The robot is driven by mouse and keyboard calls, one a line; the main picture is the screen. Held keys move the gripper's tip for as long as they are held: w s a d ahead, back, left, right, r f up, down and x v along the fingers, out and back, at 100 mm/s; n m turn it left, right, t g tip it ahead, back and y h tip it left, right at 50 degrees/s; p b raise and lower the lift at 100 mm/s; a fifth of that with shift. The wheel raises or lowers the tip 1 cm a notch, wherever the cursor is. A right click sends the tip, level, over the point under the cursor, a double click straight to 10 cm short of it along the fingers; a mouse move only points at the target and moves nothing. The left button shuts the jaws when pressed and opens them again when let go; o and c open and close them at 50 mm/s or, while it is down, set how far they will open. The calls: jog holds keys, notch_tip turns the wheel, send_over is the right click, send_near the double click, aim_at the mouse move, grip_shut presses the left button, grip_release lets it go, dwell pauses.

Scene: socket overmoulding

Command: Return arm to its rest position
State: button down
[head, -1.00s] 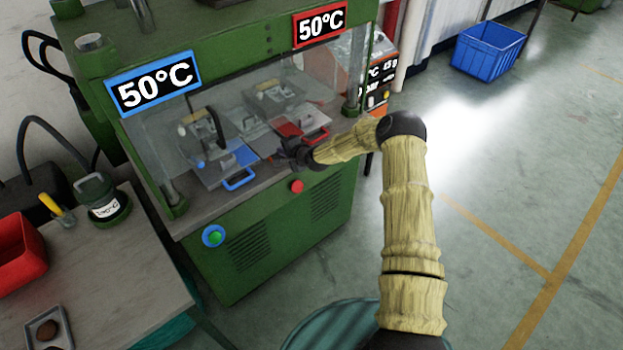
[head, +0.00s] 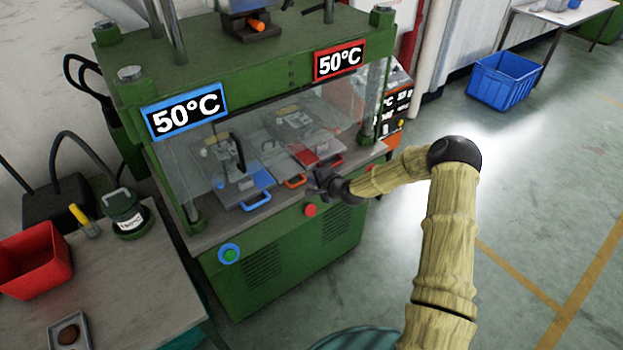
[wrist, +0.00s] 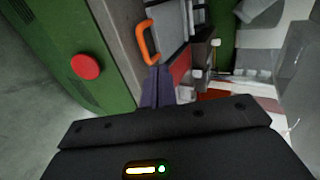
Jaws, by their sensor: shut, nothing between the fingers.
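My gripper (head: 317,183) is at the front edge of the green moulding machine (head: 270,238), near the red button (head: 311,210). It holds nothing. In the wrist view its closed dark fingers (wrist: 157,86) point toward the machine's table, close to an orange handle (wrist: 146,42). The red button (wrist: 85,66) shows at the left there. My arm, in a tan sleeve, reaches in from the lower right in the head view.
Moulds with a blue handle (head: 256,200) and a red handle (head: 329,162) sit on the machine's table behind clear panels. A workbench (head: 140,290) with a red bin (head: 34,260) stands left. A blue crate (head: 504,80) is on the floor; the floor at right is clear.

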dwell(0.4)
jog(key=s+d+r+n+g+h, duration=0.2)
jog(key=s+r+n, duration=0.2)
jog(key=s, duration=0.8)
jog(key=s+d+r+n+g+h, duration=0.2)
jog(key=s+d+r+n+g, duration=0.1)
jog(key=s+r, duration=0.6)
jog(key=s+d+r+n+g+h, duration=0.2)
jog(key=s+r, duration=0.4)
jog(key=s, duration=0.8)
jog(key=d+n, duration=0.1)
jog(key=n, duration=0.1)
jog(key=shift+s+r+n+g, duration=0.15)
jog(key=shift+s+n+g, duration=0.15)
jog(key=shift+s+n, duration=0.1)
